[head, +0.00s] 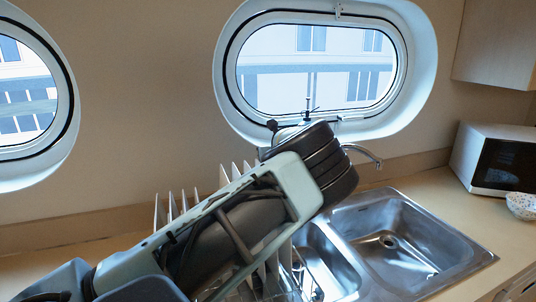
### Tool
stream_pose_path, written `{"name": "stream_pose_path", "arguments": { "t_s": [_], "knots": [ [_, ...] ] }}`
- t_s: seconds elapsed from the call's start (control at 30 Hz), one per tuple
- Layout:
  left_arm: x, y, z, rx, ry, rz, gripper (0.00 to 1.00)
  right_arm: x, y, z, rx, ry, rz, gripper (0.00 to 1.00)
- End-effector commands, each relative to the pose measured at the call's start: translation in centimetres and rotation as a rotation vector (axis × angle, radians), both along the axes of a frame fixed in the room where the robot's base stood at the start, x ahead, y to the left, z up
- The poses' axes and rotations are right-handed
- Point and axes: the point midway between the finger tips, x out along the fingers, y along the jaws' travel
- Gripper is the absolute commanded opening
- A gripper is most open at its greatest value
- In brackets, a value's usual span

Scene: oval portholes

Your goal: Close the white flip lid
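I cannot make out a white flip lid in the head view. My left arm comes in from the lower left and reaches up across the middle of the picture, in front of the counter. Its dark ringed wrist ends below the middle window. Small pale and black parts of my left gripper (305,122) show just past the wrist, against the window's lower rim. The wrist hides most of the gripper, so I cannot see whether it is open or shut, or what it touches. My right gripper is not in view.
A double steel sink (445,232) with a tap (362,152) lies right of my arm. A rack with upright white plates (160,213) stands partly behind my arm. A microwave (487,165) and a speckled bowl (521,205) are at the right, below a wall cabinet (497,45).

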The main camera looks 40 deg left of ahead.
Motion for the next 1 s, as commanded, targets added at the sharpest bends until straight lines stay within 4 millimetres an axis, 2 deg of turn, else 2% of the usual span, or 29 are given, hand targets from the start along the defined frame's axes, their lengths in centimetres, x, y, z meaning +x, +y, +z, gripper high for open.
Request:
{"name": "stream_pose_path", "arguments": {
  "t_s": [0.13,0.37,1.0],
  "knots": [
    [0.0,-0.01,-0.02,0.0,0.0,0.0,0.3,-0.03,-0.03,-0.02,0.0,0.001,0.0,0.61],
    [-0.01,0.01,-0.02,0.0,0.0,0.0,0.0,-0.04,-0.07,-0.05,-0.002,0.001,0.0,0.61],
    [0.03,0.0,-0.02,0.007,0.013,0.001,0.0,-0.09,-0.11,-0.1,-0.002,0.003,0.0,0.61]
  ]
}}
